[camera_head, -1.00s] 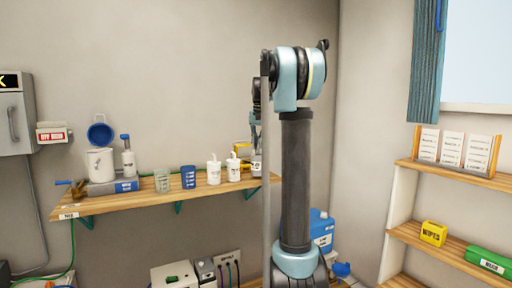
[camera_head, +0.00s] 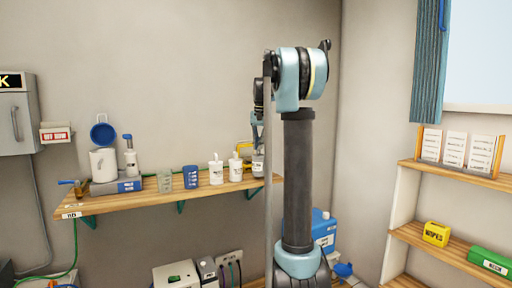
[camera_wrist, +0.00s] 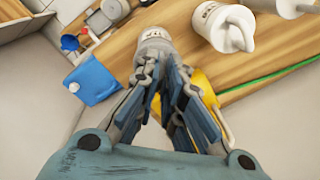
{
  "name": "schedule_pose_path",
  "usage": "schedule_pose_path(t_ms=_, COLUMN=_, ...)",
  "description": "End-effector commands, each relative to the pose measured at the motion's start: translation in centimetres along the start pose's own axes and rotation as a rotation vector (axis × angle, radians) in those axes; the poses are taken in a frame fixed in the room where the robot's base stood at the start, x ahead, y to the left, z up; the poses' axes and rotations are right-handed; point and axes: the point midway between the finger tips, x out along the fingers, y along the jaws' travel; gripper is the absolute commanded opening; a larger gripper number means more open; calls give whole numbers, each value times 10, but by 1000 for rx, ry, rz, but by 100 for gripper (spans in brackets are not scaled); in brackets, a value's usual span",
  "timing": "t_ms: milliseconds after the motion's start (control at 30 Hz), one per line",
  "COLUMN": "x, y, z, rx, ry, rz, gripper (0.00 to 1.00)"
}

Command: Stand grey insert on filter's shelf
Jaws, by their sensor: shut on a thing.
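The grey insert (camera_wrist: 155,42), a pale grey cylinder with a dark label, is between my gripper's fingertips in the wrist view. My gripper (camera_wrist: 160,70) is shut on it. In the head view the insert (camera_head: 257,168) shows at the right end of the wooden wall shelf (camera_head: 130,201), just below my gripper (camera_head: 257,148). The wrist view also shows the shelf (camera_wrist: 190,52) around the insert. I cannot tell whether its base touches the wood. I cannot tell for sure which item is the filter.
Two white bottles (camera_head: 216,172) (camera_head: 236,168) stand left of the insert. A yellow thing (camera_wrist: 205,88) is close beside my fingers. A blue jug (camera_wrist: 92,80) stands lower down.

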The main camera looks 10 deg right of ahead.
Motion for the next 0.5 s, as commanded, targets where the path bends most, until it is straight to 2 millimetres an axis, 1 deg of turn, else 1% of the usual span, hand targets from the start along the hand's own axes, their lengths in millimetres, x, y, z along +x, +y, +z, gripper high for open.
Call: schedule_pose_path(t_ms=500, x=7, y=0, z=0, rx=0, ry=0, rz=0, gripper=0)
